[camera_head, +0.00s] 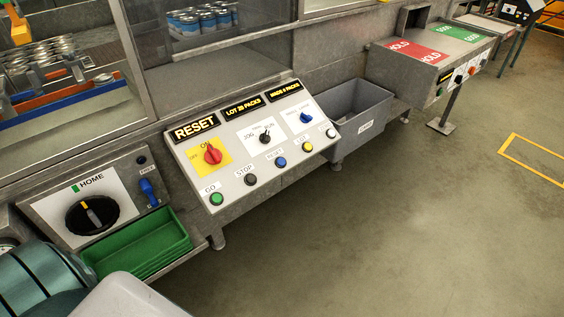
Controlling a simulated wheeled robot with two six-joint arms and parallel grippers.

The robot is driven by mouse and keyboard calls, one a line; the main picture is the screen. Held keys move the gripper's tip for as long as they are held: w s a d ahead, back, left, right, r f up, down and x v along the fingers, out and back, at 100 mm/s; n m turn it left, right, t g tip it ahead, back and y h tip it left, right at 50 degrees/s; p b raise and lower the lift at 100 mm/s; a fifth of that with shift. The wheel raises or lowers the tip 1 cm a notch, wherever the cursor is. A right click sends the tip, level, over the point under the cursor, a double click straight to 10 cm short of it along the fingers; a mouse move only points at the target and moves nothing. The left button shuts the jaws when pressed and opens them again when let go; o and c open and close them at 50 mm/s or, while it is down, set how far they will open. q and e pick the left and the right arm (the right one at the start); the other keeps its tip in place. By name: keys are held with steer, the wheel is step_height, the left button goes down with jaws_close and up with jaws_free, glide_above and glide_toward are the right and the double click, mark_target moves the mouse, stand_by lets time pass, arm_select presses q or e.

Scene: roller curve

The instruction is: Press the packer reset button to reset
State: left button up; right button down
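The sloped control panel (228,170) stands at the middle, with a black display reading RESET (194,128) along its top edge. Its front row holds a green button (216,198) labelled GO, a dark button (250,179) labelled STOP, a blue button (281,162) whose small label looks like RESET, a yellow button (307,147) and a white button (331,133). Above them are a red rotary switch (212,155) on a yellow plate, a black selector (265,138) and a blue selector (306,118). Neither gripper is in view.
Left of the panel are a HOME dial (92,215) and green trays (140,246). A grey bin (350,106) stands to the right, then a bench with red HOLD (412,52) and green GOOD areas. Glazed machinery rises behind. The floor (400,220) at the right is clear.

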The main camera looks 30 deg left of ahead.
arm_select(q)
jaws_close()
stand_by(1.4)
